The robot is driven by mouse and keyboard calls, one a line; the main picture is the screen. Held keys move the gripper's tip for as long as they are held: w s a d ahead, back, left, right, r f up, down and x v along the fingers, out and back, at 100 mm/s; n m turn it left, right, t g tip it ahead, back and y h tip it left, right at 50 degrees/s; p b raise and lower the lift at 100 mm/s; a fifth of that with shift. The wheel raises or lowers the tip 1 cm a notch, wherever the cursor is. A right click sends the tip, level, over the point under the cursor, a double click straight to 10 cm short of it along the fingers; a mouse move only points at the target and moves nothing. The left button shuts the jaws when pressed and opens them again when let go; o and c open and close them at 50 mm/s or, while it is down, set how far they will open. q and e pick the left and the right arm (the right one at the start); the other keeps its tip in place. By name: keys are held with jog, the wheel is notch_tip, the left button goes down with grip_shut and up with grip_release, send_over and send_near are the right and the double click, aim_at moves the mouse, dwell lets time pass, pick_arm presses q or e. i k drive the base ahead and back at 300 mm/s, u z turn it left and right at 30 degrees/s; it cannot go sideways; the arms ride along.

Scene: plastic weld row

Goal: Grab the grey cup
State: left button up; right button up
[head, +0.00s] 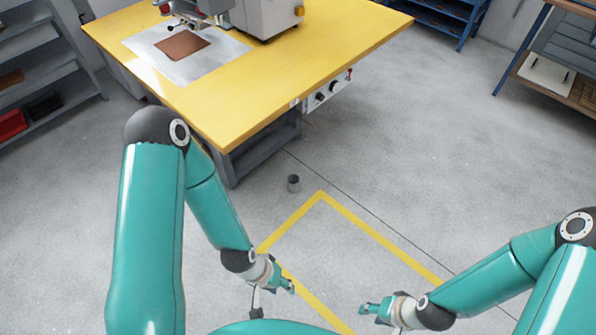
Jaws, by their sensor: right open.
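The grey cup (293,184) is small and stands on the concrete floor, to the right of the table's legs and just outside the corner of the yellow floor line. Nothing touches it. My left gripper (290,287) is low in the picture, nearer to me than the cup and apart from it. It is small and seen from above, and I cannot tell its opening. My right gripper (364,309) is further right and lower, pointing left. It is open and empty, well apart from the cup.
A yellow-topped table (230,90) with a welding machine (265,15) stands beyond the cup. A brown sheet (182,45) lies on its metal plate. A shelf (45,60) stands at the left and a workbench (560,60) at the right. The floor right of the cup is clear.

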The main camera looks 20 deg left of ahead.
aim_at(292, 180)
jog(key=u, duration=0.5)
jog(key=i, duration=1.1)
jog(key=u, duration=0.8)
jog(key=k, duration=0.75)
jog(key=u, duration=0.15)
jog(key=i, duration=1.3)
jog(key=z, duration=0.05)
